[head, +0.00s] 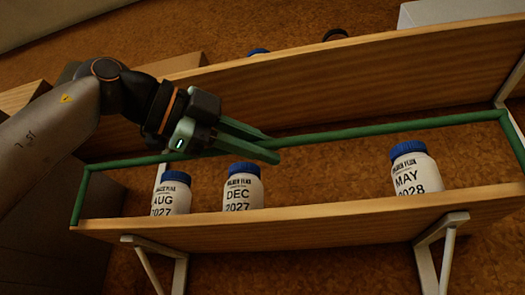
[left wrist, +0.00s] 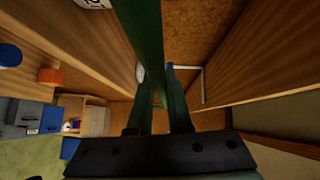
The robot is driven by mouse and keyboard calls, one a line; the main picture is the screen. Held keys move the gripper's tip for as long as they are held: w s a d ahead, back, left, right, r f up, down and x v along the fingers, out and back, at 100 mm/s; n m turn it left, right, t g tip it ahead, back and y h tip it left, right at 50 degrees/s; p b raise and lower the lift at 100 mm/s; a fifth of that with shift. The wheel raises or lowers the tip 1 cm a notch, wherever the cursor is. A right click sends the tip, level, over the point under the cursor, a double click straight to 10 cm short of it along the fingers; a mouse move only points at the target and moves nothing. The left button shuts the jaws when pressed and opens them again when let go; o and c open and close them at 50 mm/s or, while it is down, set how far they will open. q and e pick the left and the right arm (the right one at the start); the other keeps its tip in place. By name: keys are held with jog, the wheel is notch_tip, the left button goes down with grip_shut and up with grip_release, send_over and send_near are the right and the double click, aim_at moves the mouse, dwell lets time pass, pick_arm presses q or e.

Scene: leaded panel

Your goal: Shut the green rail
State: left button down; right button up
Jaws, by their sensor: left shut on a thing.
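The green rail (head: 375,130) is a long thin bar with short side arms at both ends. In the head view it runs across the lower shelf (head: 330,217), above its front edge and at about the height of the bottle caps. My left gripper (head: 272,148) is shut on the rail, left of its middle. In the left wrist view the rail (left wrist: 143,35) runs down from the top edge to between the fingers (left wrist: 163,105), which partly hide it. My right gripper is in neither view.
White blue-capped bottles marked AUG 2027 (head: 171,193), DEC 2027 (head: 242,187) and MAY 2028 (head: 415,170) stand on the lower shelf. An upper wooden shelf (head: 330,85) is close above my left gripper. White brackets (head: 440,240) support the lower shelf.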

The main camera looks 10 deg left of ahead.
pick_arm(q)
jog(key=shift+w+n+g+p, duration=0.3)
jog(key=shift+g+p, duration=0.1)
jog(key=c, duration=0.8)
grip_release()
jog(key=shift+c, duration=0.2)
jog(key=shift+y, duration=0.3)
jog(key=v, duration=1.2)
jog(key=shift+s+a+b, duration=0.15)
jog(key=shift+s+b, duration=0.05)
jog(key=shift+b, duration=0.1)
